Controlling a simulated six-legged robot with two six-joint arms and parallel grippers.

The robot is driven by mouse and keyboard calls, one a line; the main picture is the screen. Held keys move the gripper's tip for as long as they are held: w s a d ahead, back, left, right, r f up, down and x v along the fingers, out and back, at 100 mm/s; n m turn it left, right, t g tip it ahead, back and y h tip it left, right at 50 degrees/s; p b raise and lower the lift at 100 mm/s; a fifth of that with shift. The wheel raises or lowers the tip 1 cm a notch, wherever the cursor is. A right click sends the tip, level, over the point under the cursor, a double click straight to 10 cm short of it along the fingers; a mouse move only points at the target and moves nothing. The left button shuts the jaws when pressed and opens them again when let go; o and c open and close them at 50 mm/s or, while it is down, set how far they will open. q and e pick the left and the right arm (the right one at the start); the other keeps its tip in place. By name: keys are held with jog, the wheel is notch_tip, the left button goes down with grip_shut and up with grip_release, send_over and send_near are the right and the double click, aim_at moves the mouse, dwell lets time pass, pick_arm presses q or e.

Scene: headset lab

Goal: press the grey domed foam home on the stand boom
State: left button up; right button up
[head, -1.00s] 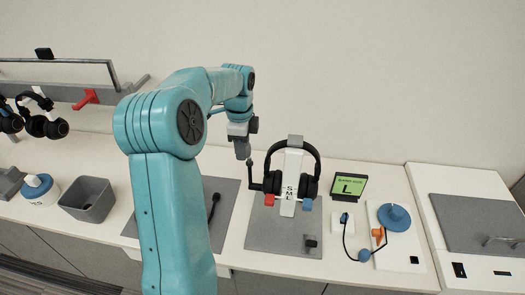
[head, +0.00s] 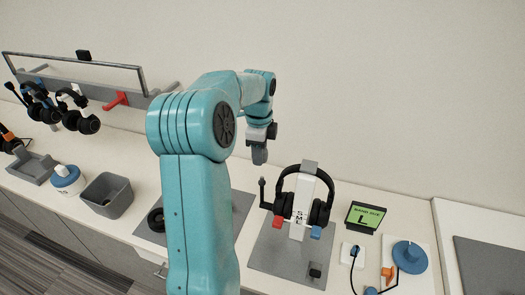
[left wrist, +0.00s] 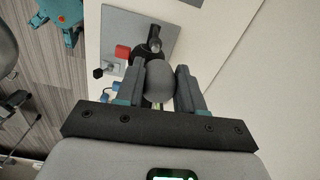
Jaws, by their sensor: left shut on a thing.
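The stand (head: 304,203) is white, marked S, M, L, and carries a black headset (head: 281,208). A thin dark boom (head: 262,191) rises upright at the left of the headset; its top looks bare. My left gripper (head: 259,156) is above the boom, apart from it in the head view. In the left wrist view my left gripper (left wrist: 163,88) is shut on the grey domed foam (left wrist: 159,80), which sits between its fingers. The foam cannot be told from the fingers in the head view. My right gripper is not in view.
A green sign with L (head: 365,217) and a blue disc (head: 409,257) stand to the right. A grey bin (head: 106,195) and a blue-topped tub (head: 67,178) are at the left. A rack (head: 150,101) with several headsets is along the wall.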

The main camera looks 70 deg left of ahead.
pick_arm(q)
jog(key=shift+d+b, duration=0.25)
jog(key=shift+b, duration=0.1)
jog(key=shift+f, duration=0.35)
jog(key=f+b, duration=0.2)
jog(key=f, duration=0.1)
jog(key=shift+s+a, duration=0.1)
jog(key=shift+a, duration=0.1)
jog(key=shift+d+f+b, duration=0.2)
jog(key=shift+f+b, duration=0.7)
jog(key=shift+b, duration=0.1)
jog(key=shift+a+f, duration=0.15)
jog(key=shift+a, duration=0.05)
jog(key=shift+d, duration=0.15)
